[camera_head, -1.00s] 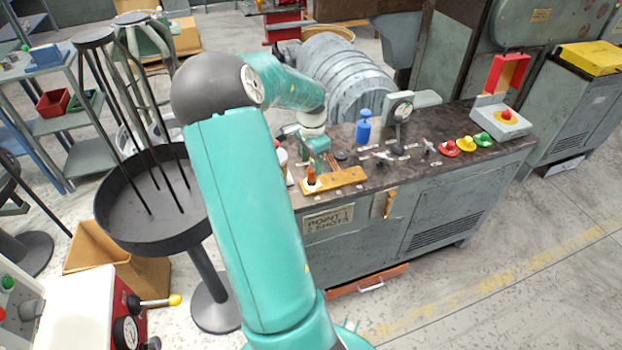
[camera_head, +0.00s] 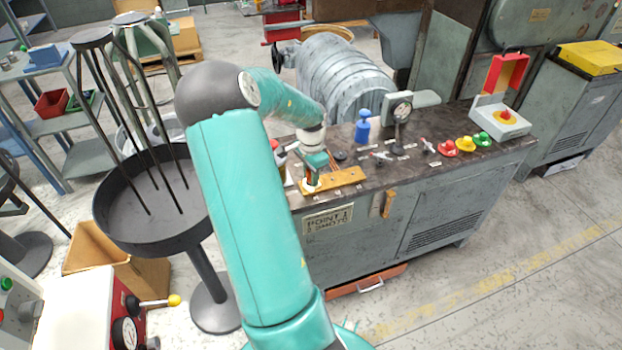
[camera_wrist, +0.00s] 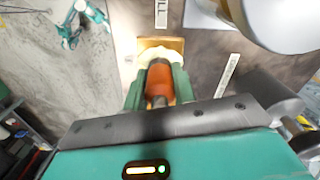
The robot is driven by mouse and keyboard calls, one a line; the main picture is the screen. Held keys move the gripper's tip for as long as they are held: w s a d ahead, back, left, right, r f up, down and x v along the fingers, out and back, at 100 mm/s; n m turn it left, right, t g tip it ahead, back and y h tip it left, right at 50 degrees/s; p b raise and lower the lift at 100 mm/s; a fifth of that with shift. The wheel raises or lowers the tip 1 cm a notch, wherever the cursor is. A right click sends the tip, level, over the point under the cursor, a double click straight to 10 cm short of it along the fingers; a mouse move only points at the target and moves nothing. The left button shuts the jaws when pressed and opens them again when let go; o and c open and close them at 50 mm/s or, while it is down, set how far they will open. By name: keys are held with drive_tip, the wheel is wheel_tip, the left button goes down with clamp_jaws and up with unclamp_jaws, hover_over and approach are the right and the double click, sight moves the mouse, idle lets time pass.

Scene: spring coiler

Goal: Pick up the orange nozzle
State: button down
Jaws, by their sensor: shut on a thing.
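The orange nozzle (camera_wrist: 159,78) stands between the two green fingers of my gripper (camera_wrist: 160,92) in the wrist view. The fingers are shut on its sides, and a pale ring shows around its far end. In the head view my gripper (camera_head: 312,180) is over the left end of a yellow-brown holder strip (camera_head: 346,178) on the workbench. The nozzle is mostly hidden behind the fingers there. The holder's edge (camera_wrist: 172,43) also shows just beyond the nozzle in the wrist view. I cannot tell whether the nozzle is still seated in it.
The dark bench top (camera_head: 430,158) holds a blue bottle (camera_head: 362,128), a gauge on a stand (camera_head: 401,112), small tools, and red, yellow and green buttons to the right. A round black tray stand (camera_head: 150,205) is left of my arm.

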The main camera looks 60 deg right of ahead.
drive_tip(key=shift+r, duration=0.1)
drive_tip(key=shift+r, duration=0.5)
wheel_tip(320, 180, up, 2)
drive_tip(key=shift+s+a+r, duration=0.1)
drive_tip(key=shift+r, duration=0.15)
drive_tip(key=s+a+r, duration=0.9)
drive_tip(key=s, duration=0.1)
drive_tip(key=shift+s+r, duration=0.15)
drive_tip(key=shift+s, duration=0.05)
